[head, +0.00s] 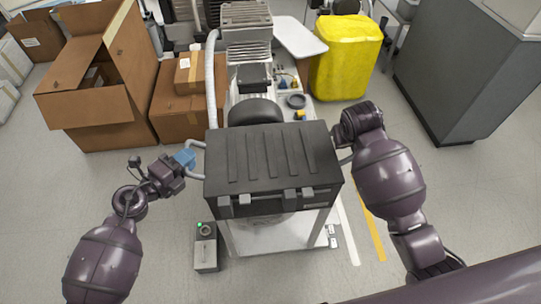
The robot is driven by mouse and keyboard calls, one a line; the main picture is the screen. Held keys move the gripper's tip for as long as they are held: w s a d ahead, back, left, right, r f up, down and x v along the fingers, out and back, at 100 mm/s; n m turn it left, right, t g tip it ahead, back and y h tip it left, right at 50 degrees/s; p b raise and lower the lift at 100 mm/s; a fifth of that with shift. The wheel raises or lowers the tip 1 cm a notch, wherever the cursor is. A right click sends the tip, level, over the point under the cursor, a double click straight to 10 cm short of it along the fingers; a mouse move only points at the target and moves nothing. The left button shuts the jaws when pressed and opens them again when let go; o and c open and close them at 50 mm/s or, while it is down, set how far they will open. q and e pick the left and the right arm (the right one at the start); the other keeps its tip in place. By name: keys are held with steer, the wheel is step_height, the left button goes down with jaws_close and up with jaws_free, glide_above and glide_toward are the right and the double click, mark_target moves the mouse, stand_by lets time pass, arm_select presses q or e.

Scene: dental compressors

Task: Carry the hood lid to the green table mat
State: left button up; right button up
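The hood lid (270,158) is a black, ribbed, box-like cover in the middle of the head view, roughly level, with latches along its front edge and a pale loop handle on each side. My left gripper (185,158), with blue fingertips, is at the left handle and appears closed around it. My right gripper (347,152) is at the lid's right side by the other handle. Its fingers are hidden by my wrist, so their opening does not show. No green table mat is in view.
A light metal frame (279,238) stands below the lid; any contact is unclear. Compressor machinery (247,45) is right behind it. Cardboard boxes (105,75) stand left, a yellow bin (345,55) and grey cabinet (455,70) right. A small grey box (205,250) is on the floor.

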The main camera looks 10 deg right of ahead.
arm_select(q)
jaws_close()
arm_select(e)
jaws_close()
arm_select(q)
steer(key=shift+r, duration=0.1)
